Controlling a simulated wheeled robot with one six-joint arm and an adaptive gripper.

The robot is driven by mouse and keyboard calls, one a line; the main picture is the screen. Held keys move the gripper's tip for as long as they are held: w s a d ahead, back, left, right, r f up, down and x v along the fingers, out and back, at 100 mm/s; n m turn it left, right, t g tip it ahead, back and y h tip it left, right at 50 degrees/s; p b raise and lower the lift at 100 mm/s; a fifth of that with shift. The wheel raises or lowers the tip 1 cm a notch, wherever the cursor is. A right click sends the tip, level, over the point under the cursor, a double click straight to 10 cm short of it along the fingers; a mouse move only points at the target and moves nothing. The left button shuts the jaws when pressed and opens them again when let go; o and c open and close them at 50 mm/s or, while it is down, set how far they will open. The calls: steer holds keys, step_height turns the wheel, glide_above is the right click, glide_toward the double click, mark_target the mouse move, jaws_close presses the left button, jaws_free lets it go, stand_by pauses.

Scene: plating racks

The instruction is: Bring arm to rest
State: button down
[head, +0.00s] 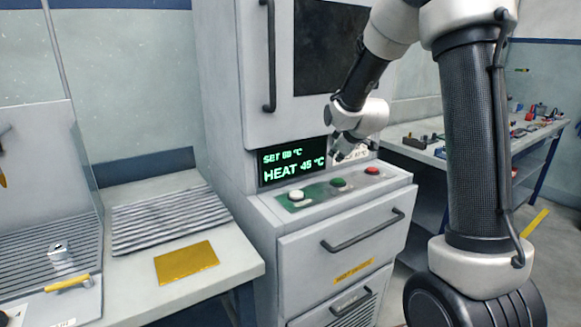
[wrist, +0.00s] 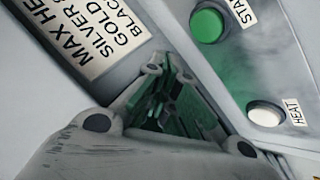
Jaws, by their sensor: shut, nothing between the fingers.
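My arm reaches down from the upper right in the head view. My gripper (head: 338,152) is shut and empty, in front of the oven's display and above its button panel (head: 318,195). The wrist view shows the shut gripper (wrist: 165,85) with its fingers together. The panel has a white button (head: 297,194), a green button (head: 338,183) and a red button (head: 372,171). In the wrist view, the green button (wrist: 207,25) and the white button (wrist: 265,115), labelled HEAT, are right of the fingers, apart from them.
The display (head: 293,163) shows SET and HEAT readings in green. The oven door handle (head: 268,55) and drawer handle (head: 362,232) stick out. A left bench holds a ribbed grey rack (head: 170,217) and a yellow plate (head: 187,263). A cluttered bench (head: 425,155) stands behind, right.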

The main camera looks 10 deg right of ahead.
steer(key=s+f+m+g, duration=0.1)
steer(key=s, duration=0.1)
steer(key=s+f+m+g, duration=0.1)
steer(key=s+f, duration=0.1)
steer(key=shift+a+f, duration=0.1)
steer(key=shift+f, duration=0.2)
steer(key=s+r+m+g, duration=0.1)
steer(key=s+r, duration=0.3)
steer(key=s, duration=0.7)
steer(key=s+r+m+g, duration=0.1)
steer(key=s+r+m, duration=0.2)
steer(key=s, duration=0.9)
steer(key=s+r+m, duration=0.3)
steer(key=s+r, duration=0.2)
steer(key=s, duration=0.7)
steer(key=shift+r+g, duration=0.15)
steer(key=shift+g, duration=0.25)
